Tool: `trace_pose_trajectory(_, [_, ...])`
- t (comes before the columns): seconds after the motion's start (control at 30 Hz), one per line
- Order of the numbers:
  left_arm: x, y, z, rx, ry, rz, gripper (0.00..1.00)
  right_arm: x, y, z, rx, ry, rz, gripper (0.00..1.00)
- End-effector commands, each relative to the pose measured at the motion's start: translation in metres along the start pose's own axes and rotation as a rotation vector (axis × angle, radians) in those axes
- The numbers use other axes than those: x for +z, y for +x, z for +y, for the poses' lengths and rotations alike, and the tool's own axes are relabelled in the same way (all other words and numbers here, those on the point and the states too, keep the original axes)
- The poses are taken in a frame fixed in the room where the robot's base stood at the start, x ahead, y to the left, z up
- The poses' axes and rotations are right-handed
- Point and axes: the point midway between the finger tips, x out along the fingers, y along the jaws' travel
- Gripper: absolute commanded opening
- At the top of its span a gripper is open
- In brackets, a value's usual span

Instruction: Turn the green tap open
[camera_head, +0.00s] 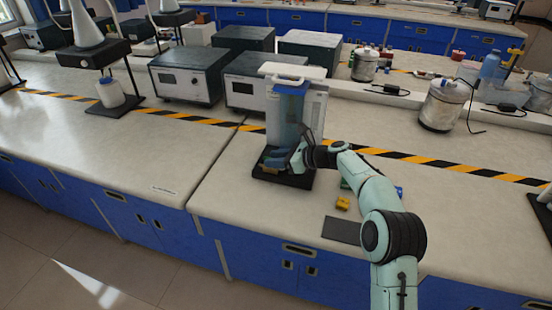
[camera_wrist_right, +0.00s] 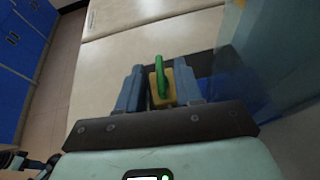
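The green tap (camera_wrist_right: 159,76) shows in the right wrist view as a narrow green lever over a yellow block. My right gripper (camera_wrist_right: 160,88) has one finger on each side of the lever, with yellow showing between lever and fingers, so it looks open around it. In the head view my right gripper (camera_head: 283,160) is low in front of a clear bluish tank (camera_head: 288,120) on a black base (camera_head: 297,181). The tap is hidden or too small to make out there. My left gripper is in neither view.
The tank's wall (camera_wrist_right: 255,55) stands close on the right in the wrist view. A dark mat (camera_head: 342,230) and a yellow block (camera_head: 342,203) lie right of the base. Grey boxes (camera_head: 188,76) stand behind. The worktop (camera_head: 150,155) to the left is mostly clear.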

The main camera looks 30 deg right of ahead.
Motion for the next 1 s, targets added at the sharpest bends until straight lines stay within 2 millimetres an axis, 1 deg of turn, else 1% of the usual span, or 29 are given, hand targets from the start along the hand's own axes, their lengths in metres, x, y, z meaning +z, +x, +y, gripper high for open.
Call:
trace_pose_trajectory(0.17, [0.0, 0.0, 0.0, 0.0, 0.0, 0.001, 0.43, 0.001, -0.002, 0.0, -0.002, -0.001, -0.002, 0.35])
trace_pose_trajectory(0.27, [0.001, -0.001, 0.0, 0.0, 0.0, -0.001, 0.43, 0.002, -0.01, -0.001, -0.004, 0.0, -0.002, 0.35])
trace_pose_trajectory(0.37, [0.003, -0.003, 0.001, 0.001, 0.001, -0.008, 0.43, 0.002, -0.026, -0.001, -0.004, -0.001, -0.002, 0.35])
trace_pose_trajectory(0.6, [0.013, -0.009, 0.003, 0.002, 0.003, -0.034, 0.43, 0.002, -0.082, -0.001, -0.006, 0.0, -0.001, 0.35])
trace_pose_trajectory(0.7, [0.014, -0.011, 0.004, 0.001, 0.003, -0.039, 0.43, 0.002, -0.102, -0.001, -0.004, -0.001, 0.0, 0.35])
trace_pose_trajectory(0.83, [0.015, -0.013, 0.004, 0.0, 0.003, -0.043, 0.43, 0.002, -0.121, 0.0, -0.003, -0.001, -0.001, 0.35])
trace_pose_trajectory(1.0, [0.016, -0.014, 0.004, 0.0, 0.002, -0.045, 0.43, 0.0, -0.133, 0.0, -0.001, 0.001, -0.001, 0.35])
